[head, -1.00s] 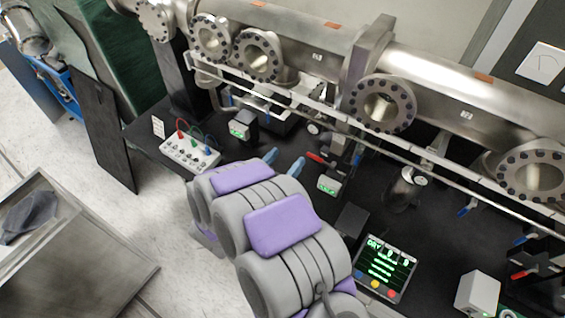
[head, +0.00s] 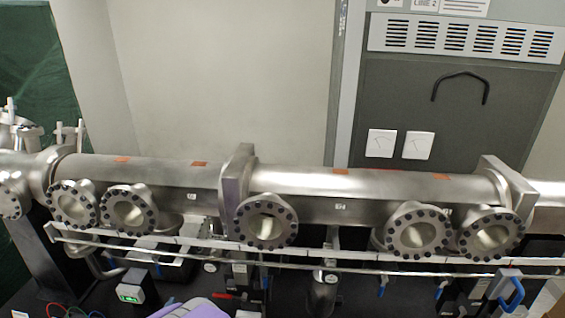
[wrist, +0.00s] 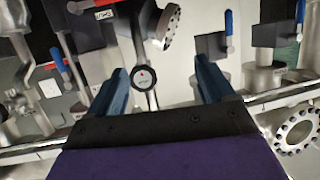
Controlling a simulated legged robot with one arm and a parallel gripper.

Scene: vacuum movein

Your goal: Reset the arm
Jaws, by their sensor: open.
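My gripper (wrist: 158,88) shows in the wrist view as two blue fingers set well apart, with nothing between them. Beyond the gap is a small round dial gauge (wrist: 143,77) on the equipment. In the head view only a lilac and grey part of my arm (head: 195,309) shows at the bottom edge. My gripper itself is out of that view.
A long steel vacuum pipe (head: 330,188) with round bolted flanges (head: 267,221) runs across the head view. A thin rail (head: 300,253) runs below it. A grey cabinet (head: 465,110) stands behind at right. Blue-handled valves (wrist: 229,28) stand close around my gripper in the wrist view.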

